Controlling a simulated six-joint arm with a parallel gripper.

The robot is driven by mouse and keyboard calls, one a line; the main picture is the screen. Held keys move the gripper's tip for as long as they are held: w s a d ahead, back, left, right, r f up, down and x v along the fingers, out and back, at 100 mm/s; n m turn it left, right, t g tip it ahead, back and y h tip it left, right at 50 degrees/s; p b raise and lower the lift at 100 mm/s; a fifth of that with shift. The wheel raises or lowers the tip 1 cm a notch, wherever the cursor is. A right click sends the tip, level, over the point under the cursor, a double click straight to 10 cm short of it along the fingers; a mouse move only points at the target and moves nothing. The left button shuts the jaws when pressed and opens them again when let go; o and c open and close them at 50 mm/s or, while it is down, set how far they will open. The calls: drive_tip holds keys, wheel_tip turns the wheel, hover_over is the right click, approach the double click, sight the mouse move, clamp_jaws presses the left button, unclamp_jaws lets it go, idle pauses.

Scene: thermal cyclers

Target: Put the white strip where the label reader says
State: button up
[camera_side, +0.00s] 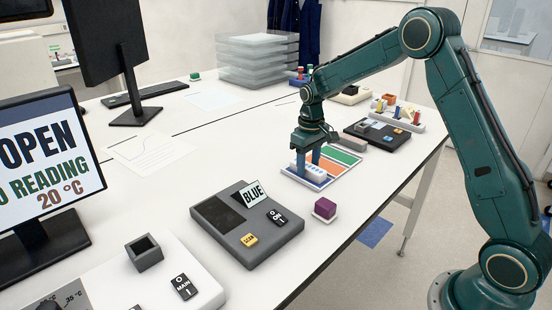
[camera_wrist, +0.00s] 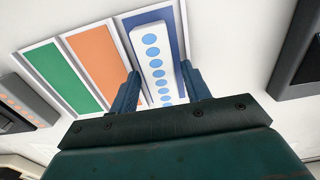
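The white strip (camera_wrist: 154,62) has a row of blue dots. It lies along the blue lane (camera_wrist: 166,20) of the lane board. It also shows in the side view (camera_side: 314,175) under my gripper (camera_side: 308,165). My gripper's fingers (camera_wrist: 160,72) stand on both long sides of the strip, close to it. Whether they press on it or stand slightly apart is not clear, nor is whether the strip rests on the board.
The board's orange lane (camera_wrist: 92,62) and green lane (camera_wrist: 52,75) are empty. A purple block (camera_side: 325,209) stands near the table's front edge. A dark device (camera_side: 378,134) is right of the board in the side view. A monitor (camera_side: 45,160) shows OPEN.

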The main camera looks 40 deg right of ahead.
sight(308, 166)
drive_tip(key=shift+o, duration=0.3)
drive_tip(key=shift+r, duration=0.15)
wheel_tip(308, 166, up, 12)
idle(0.6)
idle(0.5)
drive_tip(key=s+a+r+t, duration=0.25)
drive_tip(key=s+r, duration=0.25)
drive_tip(key=s, duration=0.3)
drive_tip(key=s+a+r+t, duration=0.1)
drive_tip(key=s+a+r, duration=0.3)
drive_tip(key=s, duration=0.4)
drive_tip(key=s+a+f+t, duration=0.1)
drive_tip(key=s+f, duration=0.1)
drive_tip(key=s, duration=0.5)
drive_tip(key=s+a+f+t, duration=0.1)
drive_tip(key=s+a, duration=0.1)
drive_tip(key=s, duration=0.6)
drive_tip(key=shift+a+f, duration=0.25)
drive_tip(key=shift+f, duration=0.1)
